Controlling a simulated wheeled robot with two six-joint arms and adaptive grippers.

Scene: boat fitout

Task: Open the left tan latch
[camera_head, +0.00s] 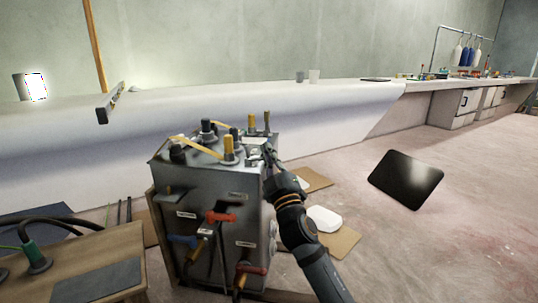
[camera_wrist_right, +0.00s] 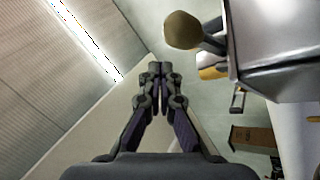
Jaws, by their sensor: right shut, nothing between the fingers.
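A grey metal box (camera_head: 222,188) stands left of centre in the head view. On its top are yellow-tan posts, one near the front (camera_head: 228,148) and one farther back (camera_head: 251,120), with yellow-tan strips (camera_head: 200,148) and dark knobs. I cannot tell for certain which part is the left tan latch. My right gripper (camera_head: 268,152) is at the box's top right edge. In the right wrist view it (camera_wrist_right: 160,70) is shut and empty, with a tan rounded knob (camera_wrist_right: 183,30) just beyond its tips, seemingly apart from them. My left gripper is not in view.
Red-handled (camera_head: 220,217) and blue-handled (camera_head: 183,240) parts are on the box's front. A wooden stand (camera_head: 130,245) with cables is at left. A long white bench (camera_head: 345,105) runs behind. A dark panel (camera_head: 406,178) is at right, with open floor around it.

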